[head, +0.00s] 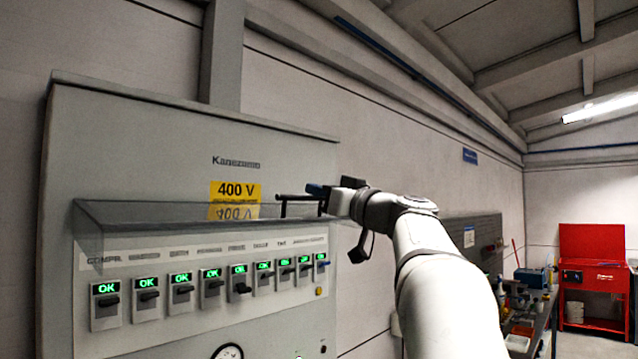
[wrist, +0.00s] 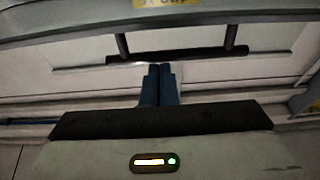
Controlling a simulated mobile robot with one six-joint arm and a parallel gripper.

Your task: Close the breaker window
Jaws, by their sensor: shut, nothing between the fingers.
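The breaker window (head: 150,212) is a clear panel on the grey cabinet. It is swung up and stands out over the row of breakers. Its dark handle bar (head: 298,198) is at the right end in the head view. In the wrist view the handle (wrist: 178,56) runs across the top on two posts. My gripper (head: 313,188) is beside the handle, with blue fingers closed together and empty. In the wrist view the fingertips (wrist: 160,68) lie just below the bar; whether they touch it I cannot tell.
Several breakers (head: 185,292) with green OK displays line the cabinet front below the window. A yellow 400 V label (head: 236,190) is above them. A workbench with tools and a red cabinet (head: 592,270) stand far right.

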